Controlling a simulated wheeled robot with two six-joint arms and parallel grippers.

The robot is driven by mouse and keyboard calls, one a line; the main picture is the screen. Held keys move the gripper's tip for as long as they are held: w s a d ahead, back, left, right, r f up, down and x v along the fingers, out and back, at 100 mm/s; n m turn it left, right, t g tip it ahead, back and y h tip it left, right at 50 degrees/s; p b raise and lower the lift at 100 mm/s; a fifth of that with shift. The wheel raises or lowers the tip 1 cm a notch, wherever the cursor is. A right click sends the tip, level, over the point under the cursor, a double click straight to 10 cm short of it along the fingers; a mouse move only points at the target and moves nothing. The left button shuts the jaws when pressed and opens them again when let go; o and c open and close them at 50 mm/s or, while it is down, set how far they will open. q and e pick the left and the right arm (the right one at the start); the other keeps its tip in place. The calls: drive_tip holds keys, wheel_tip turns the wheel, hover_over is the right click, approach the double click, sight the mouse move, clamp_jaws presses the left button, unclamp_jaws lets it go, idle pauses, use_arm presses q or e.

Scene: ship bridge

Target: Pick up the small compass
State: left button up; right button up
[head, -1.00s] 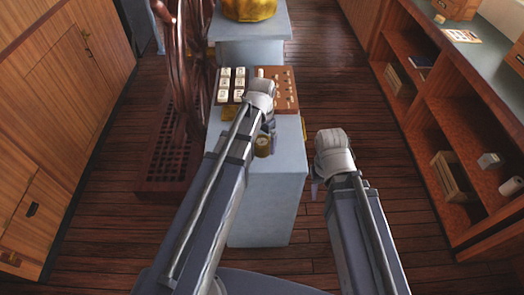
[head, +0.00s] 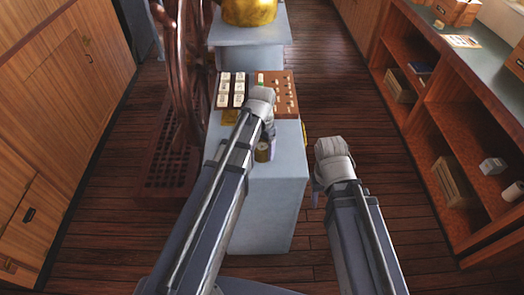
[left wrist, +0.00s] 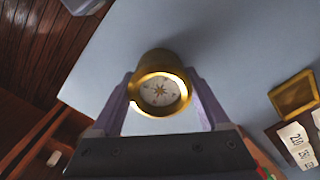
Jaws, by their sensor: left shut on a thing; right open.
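The small compass (left wrist: 160,91) has a brass case and a white dial with a star. In the left wrist view it sits between the two fingers of my left gripper (left wrist: 162,108), which is shut on it. In the head view the compass (head: 262,152) shows beside my left wrist, over the near part of the grey-blue pedestal (head: 270,205). I cannot tell whether it still touches the top. My right gripper (head: 316,192) is open and empty, to the right of the pedestal, mostly hidden behind its own wrist.
A panel with white keys (head: 231,88) and a wooden pegboard (head: 284,92) lie at the pedestal's far end. A brass square piece (left wrist: 294,95) lies near the keys. The ship's wheel (head: 183,80) stands left. Shelves (head: 450,130) line the right. The floor between is clear.

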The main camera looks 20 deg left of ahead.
use_arm(q)
drive_tip(key=c, duration=0.4)
